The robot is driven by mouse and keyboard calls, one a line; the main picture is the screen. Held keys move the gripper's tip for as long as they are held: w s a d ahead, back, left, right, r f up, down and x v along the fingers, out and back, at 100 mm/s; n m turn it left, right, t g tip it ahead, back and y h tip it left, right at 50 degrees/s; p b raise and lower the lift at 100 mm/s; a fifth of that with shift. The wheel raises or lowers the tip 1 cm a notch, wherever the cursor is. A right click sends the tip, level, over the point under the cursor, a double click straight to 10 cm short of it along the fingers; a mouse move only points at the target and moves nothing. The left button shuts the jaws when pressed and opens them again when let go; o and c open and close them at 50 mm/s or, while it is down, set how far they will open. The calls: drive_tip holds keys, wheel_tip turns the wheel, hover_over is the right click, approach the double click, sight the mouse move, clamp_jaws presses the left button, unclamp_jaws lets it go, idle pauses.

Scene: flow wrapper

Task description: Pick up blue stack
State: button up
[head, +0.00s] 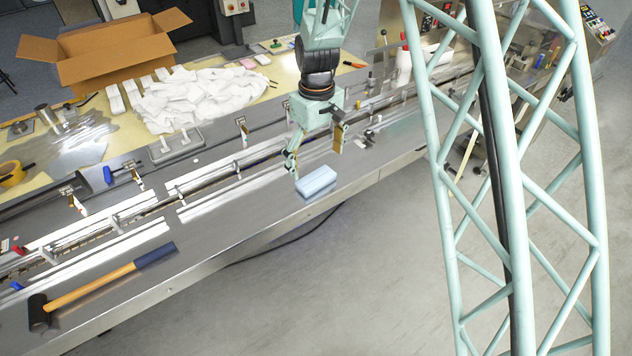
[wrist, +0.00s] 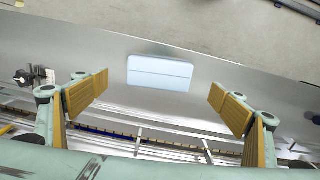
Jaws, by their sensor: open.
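The blue stack (head: 317,182) is a light blue block lying flat on the steel deck of the wrapper, near the deck's front edge. In the wrist view the blue stack (wrist: 160,73) lies ahead of and between my two fingers, with a thin line along its length. My gripper (head: 316,160) is open and stands above the deck, just behind the stack. In the wrist view my gripper (wrist: 160,98) shows both yellow-padded fingers wide apart, with nothing between the pads and neither finger touching the stack.
A hammer (head: 105,283) lies on the deck at the left. The conveyor channel (head: 150,208) with its metal guides runs along behind the stack. A cardboard box (head: 105,50) and a white cloth heap (head: 200,97) lie on the table behind. The deck around the stack is clear.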

sight(316, 177)
drive_tip(key=shift+f, duration=0.55)
drive_tip(key=shift+f, duration=0.15)
drive_tip(key=shift+w+a+f+b, duration=0.1)
drive_tip(key=shift+f+b, duration=0.05)
drive_tip(key=shift+f, duration=1.1)
drive_tip(key=shift+w+f+b, duration=0.1)
drive_tip(key=shift+f+b, duration=0.05)
drive_tip(key=shift+f, duration=1.05)
drive_tip(key=shift+c, duration=0.7)
drive_tip(key=c, duration=0.7)
